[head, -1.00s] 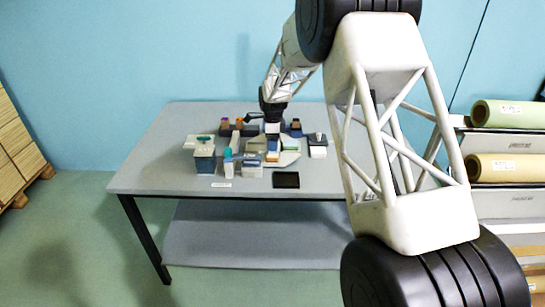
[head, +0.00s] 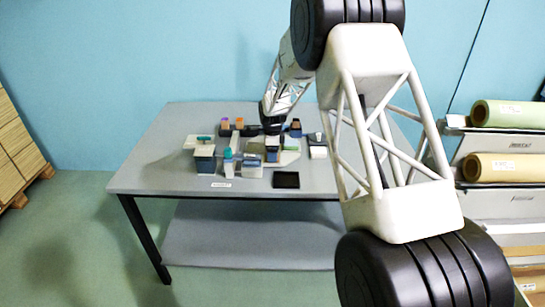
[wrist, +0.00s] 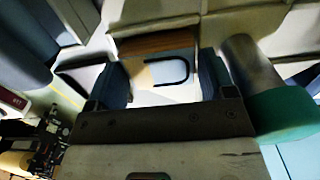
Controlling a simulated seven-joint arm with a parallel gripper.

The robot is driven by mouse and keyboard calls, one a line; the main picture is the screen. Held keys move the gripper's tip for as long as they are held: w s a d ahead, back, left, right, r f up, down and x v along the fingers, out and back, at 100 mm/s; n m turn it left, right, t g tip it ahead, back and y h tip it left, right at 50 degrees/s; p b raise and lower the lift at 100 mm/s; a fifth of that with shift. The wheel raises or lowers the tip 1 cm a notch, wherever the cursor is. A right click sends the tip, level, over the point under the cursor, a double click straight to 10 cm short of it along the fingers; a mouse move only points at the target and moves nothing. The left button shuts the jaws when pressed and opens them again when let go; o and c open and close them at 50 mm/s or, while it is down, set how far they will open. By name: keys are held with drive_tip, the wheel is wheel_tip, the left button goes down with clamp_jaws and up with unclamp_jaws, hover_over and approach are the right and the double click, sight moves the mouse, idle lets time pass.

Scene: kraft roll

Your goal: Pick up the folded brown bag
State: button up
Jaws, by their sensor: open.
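In the wrist view a block-like thing with a brown face (wrist: 155,43), which looks like the folded brown bag, lies just beyond my fingertips. A pale, brightly lit surface with a dark U-shaped loop shows between the fingers; I cannot tell whether it belongs to the bag. My gripper (wrist: 161,83) is open, with one dark finger on either side of that surface and nothing clearly held. In the head view my gripper (head: 274,130) is low over the crowded middle of the table, and the bag cannot be made out surely there.
The grey table (head: 155,175) carries a close cluster of small goods. A dark blue box (head: 204,163) stands left, and a flat black pad (head: 286,180) lies in front. A green cylinder end (wrist: 283,112) is close beside my right finger. The table's left side is clear.

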drive_tip(key=shift+f, duration=0.25)
drive_tip(key=shift+c, duration=0.4)
drive_tip(key=c, duration=0.5)
drive_tip(key=shift+r, duration=0.1)
drive_tip(key=shift+r, duration=0.8)
wheel_tip(320, 180, up, 2)
drive_tip(key=shift+r, duration=0.1)
drive_tip(key=s+d, duration=0.1)
drive_tip(key=s, duration=0.4)
drive_tip(key=s+d, duration=0.1)
drive_tip(key=s, duration=0.4)
drive_tip(key=s+d+r, duration=0.1)
drive_tip(key=s, duration=0.4)
drive_tip(key=shift+s+d, duration=0.2)
drive_tip(key=shift+s, duration=0.15)
